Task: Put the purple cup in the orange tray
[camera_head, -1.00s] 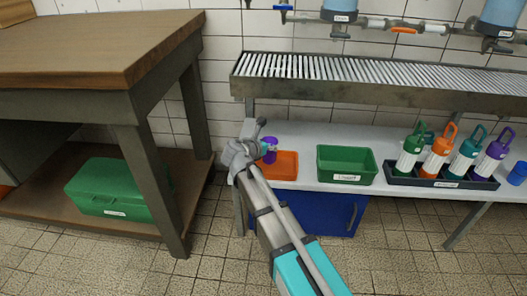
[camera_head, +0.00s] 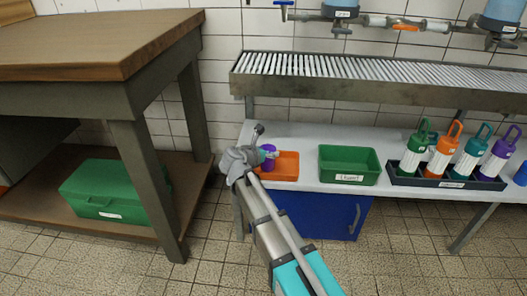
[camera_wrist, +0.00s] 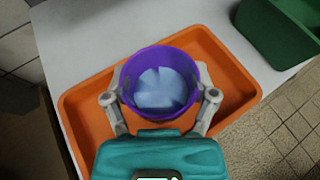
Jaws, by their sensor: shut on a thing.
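The purple cup (camera_wrist: 161,83) is between the two fingers of my gripper (camera_wrist: 160,98), which is shut on it. In the wrist view I look down into the cup's open top, and its inside looks pale blue. The orange tray (camera_wrist: 82,112) lies below and around the cup in that view; I cannot tell whether the cup touches its floor. In the head view my gripper (camera_head: 262,156) holds the purple cup (camera_head: 267,152) at the left part of the orange tray (camera_head: 288,167). My arm hides some of the tray.
A green tray (camera_head: 349,166) stands right of the orange tray on the white table (camera_head: 308,144). A dark rack (camera_head: 440,180) with several coloured bottles is farther right. A slatted metal shelf (camera_head: 370,80) runs above. A wooden table (camera_head: 100,50) stands at left with a green box (camera_head: 100,190) beneath.

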